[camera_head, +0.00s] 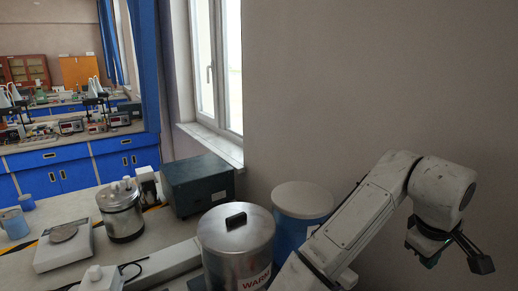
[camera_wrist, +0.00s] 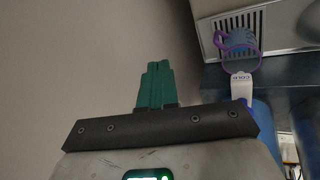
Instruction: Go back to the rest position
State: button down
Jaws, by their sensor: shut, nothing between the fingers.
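My arm (camera_head: 365,215) reaches up from the bottom of the head view and bends over at the right, in front of the bare wall. Its end hangs downward there, and a small green part (camera_head: 431,260) shows beneath it, partly hidden. In the wrist view my gripper (camera_wrist: 155,72) has its two green fingers together, with nothing between them. It touches nothing that I can see.
A steel pot (camera_head: 236,250) with a black-handled lid stands left of my arm. A blue container (camera_head: 290,236) with a white lid is close behind the arm. A dark box (camera_head: 197,184), a steel canister (camera_head: 121,212) and a scale (camera_head: 64,246) stand further left.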

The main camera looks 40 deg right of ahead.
jog(key=w+f+t+h, duration=0.2)
jog(key=w+f+h, duration=0.2)
jog(key=w, duration=0.2)
jog(key=a+f+n+t+y, duration=0.1)
jog(key=a+f+n+y, duration=0.15)
jog(key=a+f, duration=0.65)
jog(key=s+a+f+y, duration=0.2)
jog(key=s+a+f, duration=0.1)
jog(key=a+f, duration=0.2)
jog(key=s+a+f+g+y, duration=0.1)
jog(key=s+a+f+y, duration=0.1)
jog(key=a+f, duration=0.3)
jog(key=s+a+f+y, duration=0.2)
jog(key=s+a+f, duration=0.3)
jog(key=a+f, duration=0.1)
jog(key=shift+a+g, duration=0.4)
jog(key=shift+a, duration=0.35)
